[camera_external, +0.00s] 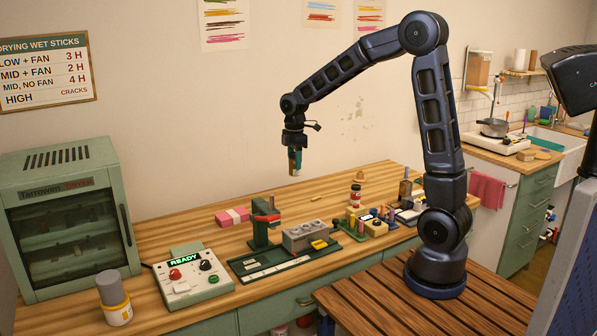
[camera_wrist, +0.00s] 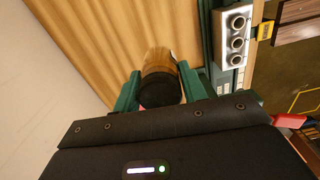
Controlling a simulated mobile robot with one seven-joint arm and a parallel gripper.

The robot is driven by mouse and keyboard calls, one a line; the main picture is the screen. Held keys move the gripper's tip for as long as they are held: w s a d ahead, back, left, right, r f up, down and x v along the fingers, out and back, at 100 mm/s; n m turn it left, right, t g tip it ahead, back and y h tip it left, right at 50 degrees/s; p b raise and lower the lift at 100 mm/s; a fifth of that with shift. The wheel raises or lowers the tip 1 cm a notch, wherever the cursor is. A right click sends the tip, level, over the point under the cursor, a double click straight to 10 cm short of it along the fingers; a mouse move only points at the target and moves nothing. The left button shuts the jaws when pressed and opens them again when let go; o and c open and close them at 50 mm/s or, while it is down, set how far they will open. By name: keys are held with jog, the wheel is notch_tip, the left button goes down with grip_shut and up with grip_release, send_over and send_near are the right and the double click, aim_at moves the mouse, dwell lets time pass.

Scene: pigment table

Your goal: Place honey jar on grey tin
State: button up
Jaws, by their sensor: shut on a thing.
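My gripper (camera_external: 295,161) hangs in the air above the back of the wooden worktop, pointing down. Its green fingers (camera_wrist: 158,92) are shut on the honey jar (camera_wrist: 160,61), an amber-brown jar with a dark round end facing the wrist camera. In the external view the jar is small and mostly hidden by the fingers. A grey cylinder (camera_external: 110,289), which looks like the grey tin, stands at the front left, on or as the top of a white pot with a yellow band (camera_external: 118,314). Nothing is seen on top of it.
A green drying cabinet (camera_external: 68,160) stands at the left, with a control box (camera_external: 193,277) in front. A green press (camera_external: 263,222) and a grey mould block (camera_external: 305,237) sit mid-table. Several small bottles and blocks crowd the right. The worktop's back strip is mostly clear.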

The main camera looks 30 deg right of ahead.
jog(key=w+d+f+m, duration=0.6)
jog(key=w+d+m, duration=0.3)
jog(key=m, duration=0.1)
jog(key=w+d+f+m, duration=0.7)
jog(key=w+d+m, duration=0.2)
jog(key=w, duration=0.1)
jog(key=w+a+r+n, duration=0.2)
jog(key=a+r+n, duration=0.1)
jog(key=a, duration=0.8)
jog(key=w+a+r+n, duration=0.1)
jog(key=a+r+n, duration=0.15)
jog(key=a, duration=0.85)
jog(key=s+a+r+n, duration=0.2)
jog(key=a+r, duration=0.1)
jog(key=a, duration=0.5)
jog(key=s+a+r+n, duration=0.2)
jog(key=a, duration=0.6)
jog(key=s+a+r+n, duration=0.2)
jog(key=a+r+n, duration=0.1)
jog(key=a, duration=0.5)
notch_tip(320, 180, up, 13)
jog(key=n, duration=1.6)
send_over(108, 276)
notch_tip(108, 276, down, 19)
